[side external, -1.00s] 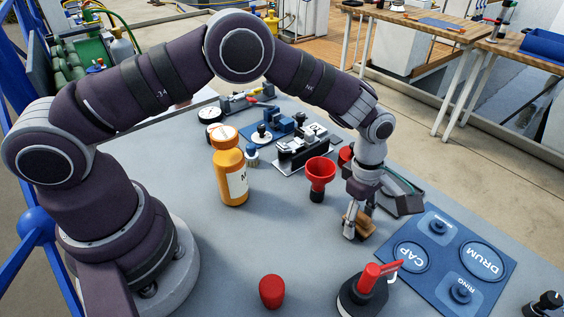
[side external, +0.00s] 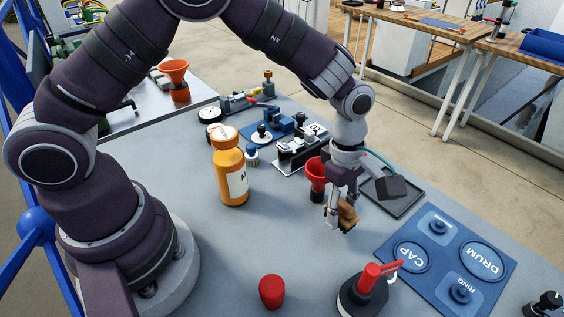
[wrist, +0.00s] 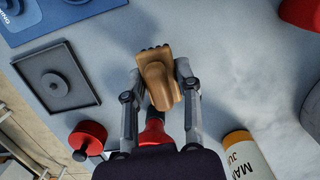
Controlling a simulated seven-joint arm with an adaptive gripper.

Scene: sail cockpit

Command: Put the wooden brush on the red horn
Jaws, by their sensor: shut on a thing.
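The wooden brush (side external: 347,214) is brown with dark bristles along one edge. My gripper (side external: 341,212) is shut on it and holds it above the grey table. In the wrist view the brush (wrist: 157,80) sits between the two fingers (wrist: 159,88). The red horn (side external: 315,172) is a red flared cup on a dark base, standing upright just left of and behind my gripper, which partly covers it. A red part, apparently the horn (wrist: 154,130), shows between the fingers in the wrist view, below the brush.
An orange bottle (side external: 230,172) stands left of the horn. A dark tray (side external: 400,200) and a blue board (side external: 440,262) lie to the right. A red cap (side external: 272,291) and a red-handled device (side external: 366,287) stand in front. An orange funnel (side external: 174,75) stands far back left.

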